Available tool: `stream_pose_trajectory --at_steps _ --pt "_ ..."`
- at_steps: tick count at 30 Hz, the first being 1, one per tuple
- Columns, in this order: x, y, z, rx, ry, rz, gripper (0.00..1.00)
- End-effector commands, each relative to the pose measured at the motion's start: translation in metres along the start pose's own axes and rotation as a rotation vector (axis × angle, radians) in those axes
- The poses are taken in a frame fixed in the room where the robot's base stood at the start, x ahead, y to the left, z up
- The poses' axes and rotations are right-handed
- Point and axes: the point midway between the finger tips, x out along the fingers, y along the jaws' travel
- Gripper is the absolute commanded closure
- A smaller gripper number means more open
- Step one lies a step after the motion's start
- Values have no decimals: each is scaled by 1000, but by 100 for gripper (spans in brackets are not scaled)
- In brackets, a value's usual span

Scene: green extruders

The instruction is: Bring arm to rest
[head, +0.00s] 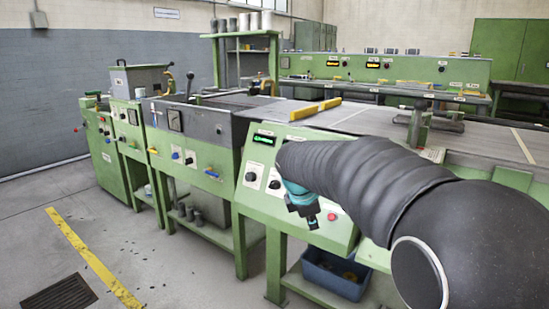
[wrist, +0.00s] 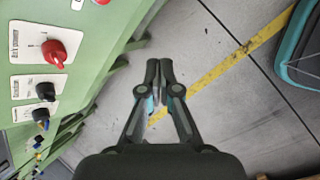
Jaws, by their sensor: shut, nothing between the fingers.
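My gripper (wrist: 159,72) shows in the wrist view with its two dark fingers together and nothing between them. It points over the grey floor, beside the green machine front. In the head view my arm, in a dark ribbed sleeve, reaches in from the right across the green control panel (head: 258,170). The teal wrist part hangs in front of the panel near its red button (head: 332,217). The fingertips are hard to make out in the head view.
The wrist view shows a red knob (wrist: 55,53) and black knobs on the green panel at left. A blue bin (head: 335,274) stands under the panel. A yellow floor line (head: 95,262) and a drain grate (head: 58,293) lie on open floor at left.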

Motion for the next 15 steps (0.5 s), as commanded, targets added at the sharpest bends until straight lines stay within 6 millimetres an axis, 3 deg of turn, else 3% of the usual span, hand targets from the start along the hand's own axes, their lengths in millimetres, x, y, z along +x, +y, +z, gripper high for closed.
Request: stream_pose_trajectory --at_steps 8,15 --pt "-12 -89 2 665 80 -97 100" --pt "-34 -179 11 1222 130 -184 100"
